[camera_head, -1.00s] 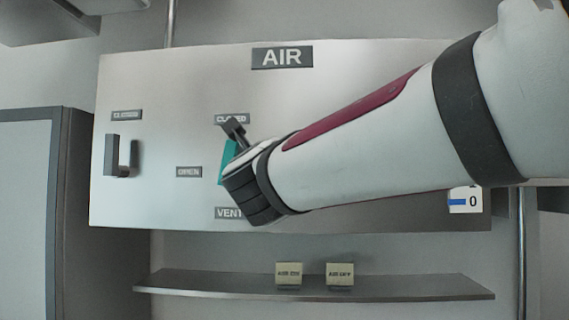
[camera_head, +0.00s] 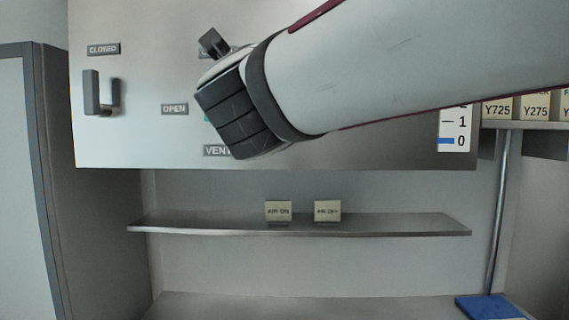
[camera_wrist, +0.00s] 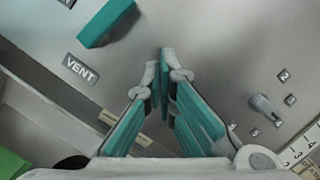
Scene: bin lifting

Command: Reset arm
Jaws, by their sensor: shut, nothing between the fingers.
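My arm comes in from the upper right of the head view and covers much of the panel. My gripper shows in the wrist view (camera_wrist: 163,85), its teal-padded fingers brought together at the tips with nothing between them. In the head view the fingers are hidden behind my wrist. The grey panel (camera_head: 130,130) carries a U-shaped handle (camera_head: 100,93) at the left, with labels CLOSED and OPEN. A teal handle (camera_wrist: 106,22) lies apart from my fingertips, near the VENT label (camera_wrist: 80,70), in the wrist view.
A small knob (camera_wrist: 264,108) sits among numbers at the right of the wrist view. A shelf (camera_head: 390,226) below the panel holds two small blocks, (camera_head: 278,211) and (camera_head: 327,211). A blue item (camera_head: 490,308) lies at lower right.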

